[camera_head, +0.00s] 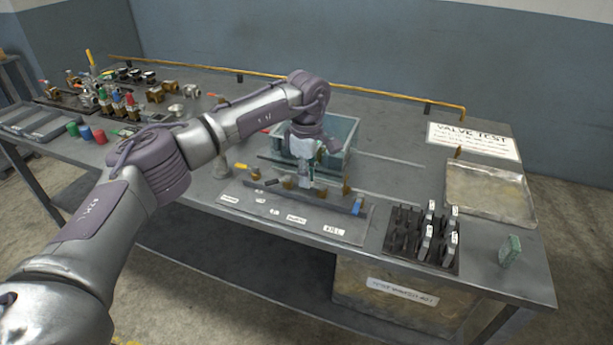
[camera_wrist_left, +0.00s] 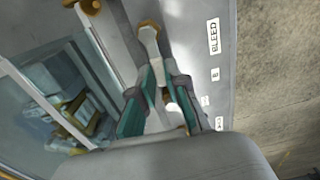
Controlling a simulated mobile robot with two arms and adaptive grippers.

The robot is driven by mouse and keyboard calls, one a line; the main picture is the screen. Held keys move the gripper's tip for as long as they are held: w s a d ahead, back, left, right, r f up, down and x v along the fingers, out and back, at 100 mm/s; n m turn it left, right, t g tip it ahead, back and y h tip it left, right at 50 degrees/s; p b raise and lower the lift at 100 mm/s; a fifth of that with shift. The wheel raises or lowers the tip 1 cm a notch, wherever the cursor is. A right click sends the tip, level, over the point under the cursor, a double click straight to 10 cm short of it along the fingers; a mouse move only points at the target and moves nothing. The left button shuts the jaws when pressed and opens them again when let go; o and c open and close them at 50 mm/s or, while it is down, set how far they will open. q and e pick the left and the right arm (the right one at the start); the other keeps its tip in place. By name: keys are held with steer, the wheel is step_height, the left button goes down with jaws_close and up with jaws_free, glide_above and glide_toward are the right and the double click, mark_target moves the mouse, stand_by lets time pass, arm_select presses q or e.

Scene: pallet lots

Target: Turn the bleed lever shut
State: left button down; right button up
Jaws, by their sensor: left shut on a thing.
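My left gripper (camera_head: 305,184) points down over the valve rig on the front of the bench. In the left wrist view its two teal-padded fingers (camera_wrist_left: 163,98) are shut on the bleed lever (camera_wrist_left: 153,58), a grey bar that runs from a brass fitting (camera_wrist_left: 149,27). The BLEED label (camera_wrist_left: 214,36) is beside that fitting on the grey rig plate (camera_head: 270,207). In the head view the gripper hides most of the lever, so its exact angle is unclear there. My right gripper is not in view.
A clear bin (camera_head: 343,133) stands right behind the gripper. A yellow-handled lever (camera_head: 242,167) is left of it and a blue part (camera_head: 357,206) right. A black rack (camera_head: 421,240), a metal tray (camera_head: 489,193) and a green block (camera_head: 510,251) sit to the right.

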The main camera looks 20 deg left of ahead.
arm_select(q)
steer(key=shift+w+r, duration=0.1)
steer(key=shift+r, duration=0.05)
steer(key=c, duration=1.2)
jaws_free()
step_height(320, 180, up, 12)
steer(key=shift+f, duration=0.1)
steer(key=shift+f, duration=0.1)
